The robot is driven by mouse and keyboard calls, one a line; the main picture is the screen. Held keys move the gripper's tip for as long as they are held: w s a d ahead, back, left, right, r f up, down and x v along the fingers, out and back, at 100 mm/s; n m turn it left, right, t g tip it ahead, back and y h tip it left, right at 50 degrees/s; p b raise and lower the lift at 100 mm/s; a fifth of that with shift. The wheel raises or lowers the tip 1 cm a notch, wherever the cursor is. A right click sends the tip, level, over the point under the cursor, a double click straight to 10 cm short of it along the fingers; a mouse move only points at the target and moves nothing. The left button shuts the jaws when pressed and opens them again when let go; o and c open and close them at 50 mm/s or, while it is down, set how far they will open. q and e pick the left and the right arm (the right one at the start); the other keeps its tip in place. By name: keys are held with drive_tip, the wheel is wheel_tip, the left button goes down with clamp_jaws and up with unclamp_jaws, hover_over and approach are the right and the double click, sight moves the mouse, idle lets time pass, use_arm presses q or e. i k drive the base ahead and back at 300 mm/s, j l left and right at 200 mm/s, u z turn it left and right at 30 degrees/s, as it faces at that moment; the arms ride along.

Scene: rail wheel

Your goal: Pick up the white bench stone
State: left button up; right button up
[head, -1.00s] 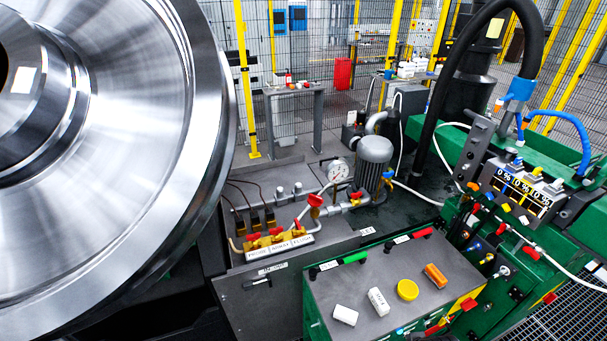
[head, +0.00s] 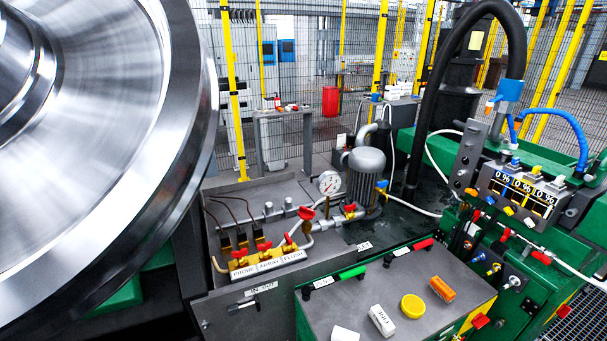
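Two white blocks lie on the grey top of the green cabinet (head: 340,309) at the bottom of the head view. One white block (head: 345,334) is plain on the part that shows and is cut off by the lower picture edge. The other white block (head: 381,321) lies to its right and carries dark lettering too small to read surely. I cannot tell which of the two is the bench stone. Neither of my grippers is in view.
A yellow round piece (head: 412,306) and an orange block (head: 442,289) lie right of the white blocks. Green and red handles edge the cabinet top's back. A large steel wheel (head: 90,130) fills the left. A control panel (head: 518,190) stands at the right.

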sight(377, 316)
drive_tip(key=z, duration=1.1)
